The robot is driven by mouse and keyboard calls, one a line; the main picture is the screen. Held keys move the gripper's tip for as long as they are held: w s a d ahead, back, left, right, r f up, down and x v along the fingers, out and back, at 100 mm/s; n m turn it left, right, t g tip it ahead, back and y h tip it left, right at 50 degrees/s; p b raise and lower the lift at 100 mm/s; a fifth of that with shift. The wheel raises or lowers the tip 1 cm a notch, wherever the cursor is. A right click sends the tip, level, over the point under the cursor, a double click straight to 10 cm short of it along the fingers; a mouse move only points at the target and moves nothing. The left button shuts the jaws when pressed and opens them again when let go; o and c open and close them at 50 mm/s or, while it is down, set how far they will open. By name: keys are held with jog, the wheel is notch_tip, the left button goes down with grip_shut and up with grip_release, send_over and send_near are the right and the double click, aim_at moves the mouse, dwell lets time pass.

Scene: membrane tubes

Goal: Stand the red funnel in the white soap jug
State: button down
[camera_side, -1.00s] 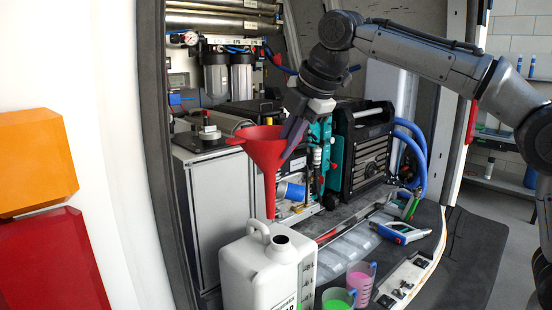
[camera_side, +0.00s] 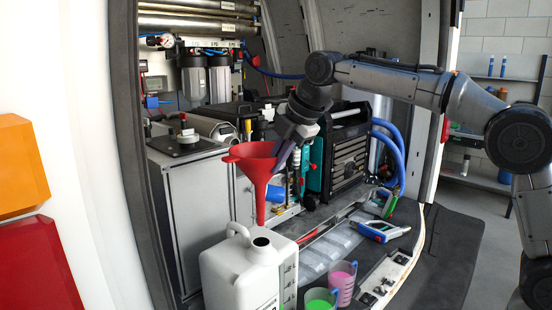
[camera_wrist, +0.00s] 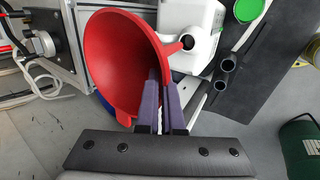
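The red funnel (camera_side: 258,165) is upright, wide mouth up and spout down. My gripper (camera_side: 279,158) is shut on the right side of its rim; the dark fingers (camera_wrist: 160,92) also reach the rim in the wrist view. The white soap jug (camera_side: 240,272) stands upright below, its open neck (camera_side: 261,243) facing up. In the side view the spout tip shows just above the neck opening, apart from it. In the wrist view the funnel (camera_wrist: 115,62) covers part of the jug (camera_wrist: 203,18), and its spout points toward the dark jug opening (camera_wrist: 188,42).
A pink cup (camera_side: 341,284) and a green cup (camera_side: 320,299) stand right of the jug. A blue-and-white handheld tool (camera_side: 380,230) lies farther right. A grey cabinet (camera_side: 195,215) and a black-and-teal machine (camera_side: 345,160) stand behind.

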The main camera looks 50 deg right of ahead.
jog(key=shift+f, duration=1.85)
notch_tip(320, 180, down, 7)
dwell(1.2)
jog(key=shift+f, duration=2.95)
jog(key=c, duration=1)
grip_release()
jog(key=shift+r, duration=0.1)
